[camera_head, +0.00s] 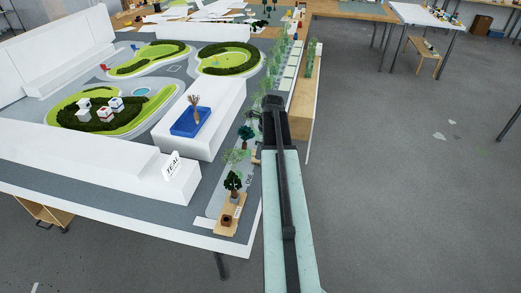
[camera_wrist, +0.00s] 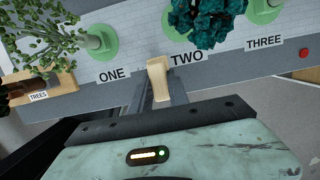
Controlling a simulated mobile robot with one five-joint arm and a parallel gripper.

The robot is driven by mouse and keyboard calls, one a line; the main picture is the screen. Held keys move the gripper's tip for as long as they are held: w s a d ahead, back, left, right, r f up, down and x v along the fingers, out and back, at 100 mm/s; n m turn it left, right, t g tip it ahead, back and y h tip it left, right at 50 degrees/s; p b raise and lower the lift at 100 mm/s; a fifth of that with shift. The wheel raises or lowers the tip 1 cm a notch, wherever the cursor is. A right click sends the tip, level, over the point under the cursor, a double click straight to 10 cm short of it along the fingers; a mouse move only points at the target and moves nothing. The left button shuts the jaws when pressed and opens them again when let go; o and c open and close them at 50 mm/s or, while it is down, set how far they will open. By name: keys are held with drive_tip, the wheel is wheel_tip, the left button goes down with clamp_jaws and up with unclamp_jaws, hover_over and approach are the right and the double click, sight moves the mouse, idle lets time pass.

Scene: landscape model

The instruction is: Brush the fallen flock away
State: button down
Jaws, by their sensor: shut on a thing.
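My gripper (camera_wrist: 160,98) shows in the wrist view, shut on a pale tan wooden piece (camera_wrist: 158,78). The piece points up toward a grey panel marked ONE, TWO and THREE. Most of my gripper is hidden behind my arm in the head view. A brush-like tan thing with a flared top (camera_head: 194,112) stands in a blue tray (camera_head: 183,128) on a white block; whether it is the brush is unclear. I cannot make out fallen flock in either view.
A dark teal tree (camera_wrist: 203,20) hangs above TWO, and a light leafy tree (camera_wrist: 42,38) stands near the TREES label. Green pads line the panel. White model buildings (camera_head: 172,165) and green mounds (camera_head: 228,60) fill the table left of my arm. Open floor lies to the right.

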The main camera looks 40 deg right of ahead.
drive_tip(key=shift+s+a, duration=0.55)
drive_tip(key=shift+a, duration=0.3)
drive_tip(key=shift+s+a, duration=0.5)
drive_tip(key=shift+a, duration=0.3)
drive_tip(key=shift+s+a, duration=0.55)
drive_tip(key=shift+a, duration=0.3)
drive_tip(key=shift+d+r+p, duration=0.1)
drive_tip(key=shift+r+p, duration=0.2)
drive_tip(key=shift+p, duration=0.1)
wheel_tip(320, 180, up, 5)
drive_tip(key=p, duration=0.5)
drive_tip(key=shift+r, duration=0.2)
drive_tip(key=shift+w+r+p, duration=0.1)
drive_tip(key=shift+p, duration=0.2)
wheel_tip(320, 180, up, 3)
drive_tip(key=p, duration=0.2)
drive_tip(key=shift+p, duration=0.4)
